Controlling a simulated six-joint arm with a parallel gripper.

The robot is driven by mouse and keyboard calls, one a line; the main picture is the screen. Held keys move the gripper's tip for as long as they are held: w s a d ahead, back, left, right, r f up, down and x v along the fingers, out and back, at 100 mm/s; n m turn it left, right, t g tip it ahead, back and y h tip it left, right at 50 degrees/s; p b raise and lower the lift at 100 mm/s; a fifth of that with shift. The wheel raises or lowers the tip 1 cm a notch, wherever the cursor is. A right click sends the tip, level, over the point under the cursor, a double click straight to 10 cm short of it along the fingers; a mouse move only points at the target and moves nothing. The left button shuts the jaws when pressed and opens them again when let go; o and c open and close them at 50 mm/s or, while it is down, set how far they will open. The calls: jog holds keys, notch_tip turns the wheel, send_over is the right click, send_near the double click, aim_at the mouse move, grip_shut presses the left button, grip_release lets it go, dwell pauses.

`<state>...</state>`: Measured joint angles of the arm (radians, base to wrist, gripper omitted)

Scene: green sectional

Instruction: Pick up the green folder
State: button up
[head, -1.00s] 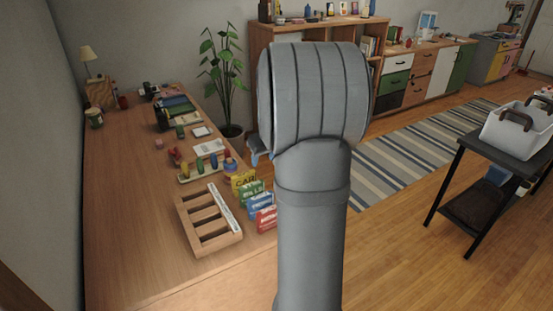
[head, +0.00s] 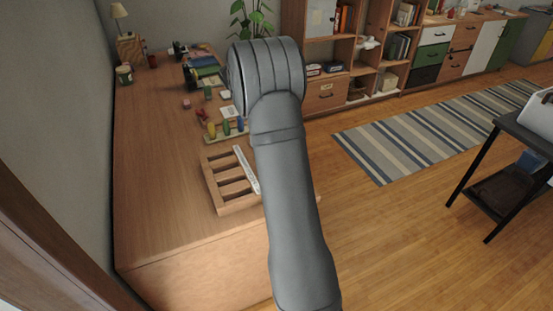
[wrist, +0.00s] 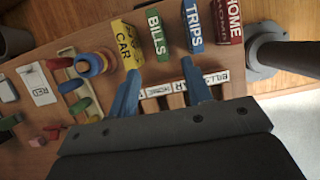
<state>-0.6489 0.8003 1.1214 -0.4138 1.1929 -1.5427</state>
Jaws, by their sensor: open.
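The green folder (wrist: 157,38), lettered BILLS, stands in the wrist view between the yellow CAR folder (wrist: 125,42) and the blue TRIPS folder (wrist: 197,28). The red HOME folder (wrist: 228,22) is at the right end. My gripper (wrist: 160,66) is open, its two blue fingers spread with nothing held. The green folder is just beyond the gap between the fingertips. In the head view my arm hides the folders and the gripper.
The desk's near left part is bare.

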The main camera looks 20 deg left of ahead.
jog(key=x, duration=1.1)
jog(key=shift+f, duration=0.3)
jog(key=shift+a+x, duration=0.15)
jog(key=shift+x, duration=1.3)
jog(key=shift+a+x, duration=0.1)
jog(key=shift+x, duration=1.3)
jog(key=shift+w+f, duration=0.15)
jog(key=shift+f, duration=0.15)
jog(key=shift+c, duration=0.4)
grip_shut()
